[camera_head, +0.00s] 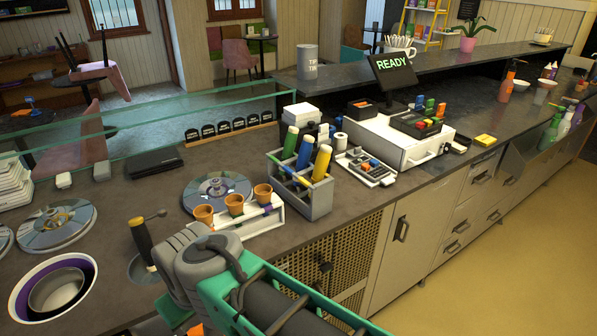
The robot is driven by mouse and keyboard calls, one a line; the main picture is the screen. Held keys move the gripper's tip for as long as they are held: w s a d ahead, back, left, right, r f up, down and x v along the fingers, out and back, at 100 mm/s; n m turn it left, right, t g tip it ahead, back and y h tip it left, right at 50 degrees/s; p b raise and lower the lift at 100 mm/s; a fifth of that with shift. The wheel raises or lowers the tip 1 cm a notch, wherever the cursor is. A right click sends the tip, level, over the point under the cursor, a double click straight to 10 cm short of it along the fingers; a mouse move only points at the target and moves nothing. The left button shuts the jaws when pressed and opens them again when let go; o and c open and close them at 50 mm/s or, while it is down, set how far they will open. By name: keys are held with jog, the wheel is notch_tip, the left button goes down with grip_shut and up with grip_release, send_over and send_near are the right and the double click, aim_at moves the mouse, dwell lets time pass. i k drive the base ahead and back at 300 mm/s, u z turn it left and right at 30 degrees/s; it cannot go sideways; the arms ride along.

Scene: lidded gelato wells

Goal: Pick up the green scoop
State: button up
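I cannot tell for certain which one is the green scoop, as the scoop ends are hidden in the caddy. My gripper (200,262) is at the lower centre, in front of and left of the caddy, apart from it. Its fingertips are not clear, so its opening cannot be told.
A white holder (262,223) with terracotta cups stands just left of the caddy. A lidded well (217,188) lies behind it. A purple-lined open well (80,268) is at lower left.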

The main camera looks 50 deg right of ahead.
aim_at(289, 144)
jog(key=k, duration=0.6)
jog(key=u, duration=0.5)
jog(key=i, duration=0.75)
jog(key=z, duration=2.05)
jog(key=k, duration=0.5)
jog(key=z, duration=1.45)
jog(key=i, duration=1.3)
jog(key=u, duration=1.9)
